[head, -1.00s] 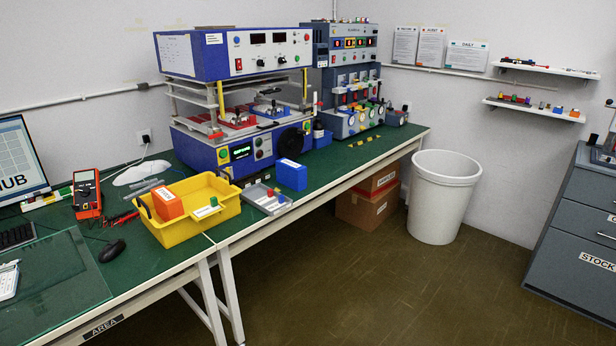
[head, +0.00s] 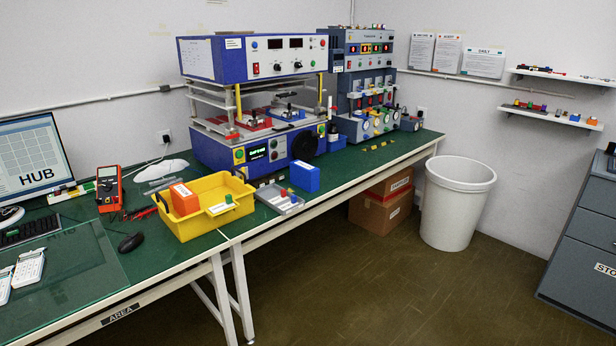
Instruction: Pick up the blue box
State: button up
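The blue box (head: 305,176) is a small solid blue block standing upright on the green workbench (head: 185,246). It is near the bench's front edge, in front of the large blue test machine. It stands just behind and to the right of a grey tray (head: 268,190) with small coloured parts. My gripper is not in view.
A yellow bin (head: 203,220) holding an orange box (head: 184,199) is left of the grey tray. The blue test machine (head: 255,110) stands behind the box. A white waste bin (head: 457,203) and cardboard boxes (head: 381,212) are on the floor. The floor in front is clear.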

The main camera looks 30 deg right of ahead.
aim_at(305, 176)
jog(key=u, duration=0.05)
jog(key=i, duration=0.95)
jog(key=z, duration=0.05)
